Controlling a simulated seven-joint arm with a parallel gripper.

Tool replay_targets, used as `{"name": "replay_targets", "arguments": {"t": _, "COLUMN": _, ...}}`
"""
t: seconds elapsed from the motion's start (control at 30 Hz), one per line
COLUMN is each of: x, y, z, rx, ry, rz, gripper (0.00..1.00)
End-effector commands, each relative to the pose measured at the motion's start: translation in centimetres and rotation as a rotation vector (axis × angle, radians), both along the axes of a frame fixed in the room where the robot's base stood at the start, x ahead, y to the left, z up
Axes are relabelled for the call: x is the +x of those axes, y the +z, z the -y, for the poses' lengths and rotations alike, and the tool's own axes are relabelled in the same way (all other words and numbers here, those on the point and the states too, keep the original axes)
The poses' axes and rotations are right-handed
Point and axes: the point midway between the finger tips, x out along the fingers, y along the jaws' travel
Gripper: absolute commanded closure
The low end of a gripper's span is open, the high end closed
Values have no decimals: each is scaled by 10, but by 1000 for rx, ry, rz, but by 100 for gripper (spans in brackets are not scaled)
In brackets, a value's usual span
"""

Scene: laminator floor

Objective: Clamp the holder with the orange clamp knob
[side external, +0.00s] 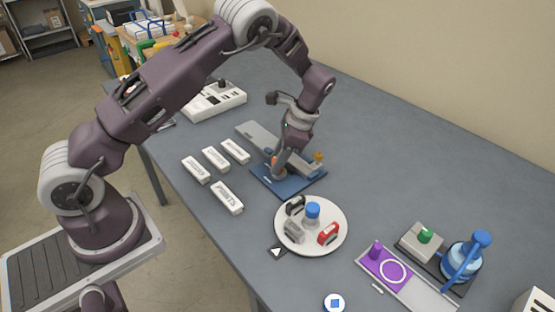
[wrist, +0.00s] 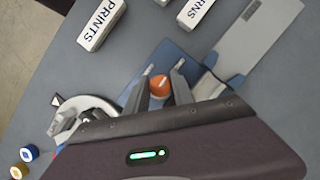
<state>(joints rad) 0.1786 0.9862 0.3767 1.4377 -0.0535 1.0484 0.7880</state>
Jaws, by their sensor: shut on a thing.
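The orange clamp knob (wrist: 160,86) stands on the blue base plate (wrist: 172,55), with a white line across its top. My gripper (wrist: 159,90) is shut on it, one finger on each side in the wrist view. In the side view my gripper (side external: 277,172) points down at the blue base plate (side external: 290,188), and a bit of orange shows beside the fingers. A grey flat plate (wrist: 265,35) runs off from the blue base; it also shows in the side view (side external: 257,133). My gripper hides part of the holder, so I cannot tell how tightly it is clamped.
Several white labelled blocks (side external: 227,197) lie left of the base. A white round plate (side external: 290,245) with small coloured items stands close in front. A purple panel (side external: 376,265) and a blue device (side external: 464,262) stand at the right. The table's back right is clear.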

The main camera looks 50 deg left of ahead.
Motion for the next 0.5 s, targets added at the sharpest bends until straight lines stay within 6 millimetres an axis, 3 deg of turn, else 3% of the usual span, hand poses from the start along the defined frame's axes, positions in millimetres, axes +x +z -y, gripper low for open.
{"name": "replay_targets", "arguments": {"t": 0.5, "x": 1, "y": 1, "z": 0, "rx": -2, "ry": 470, "rz": 2, "gripper": 100}}
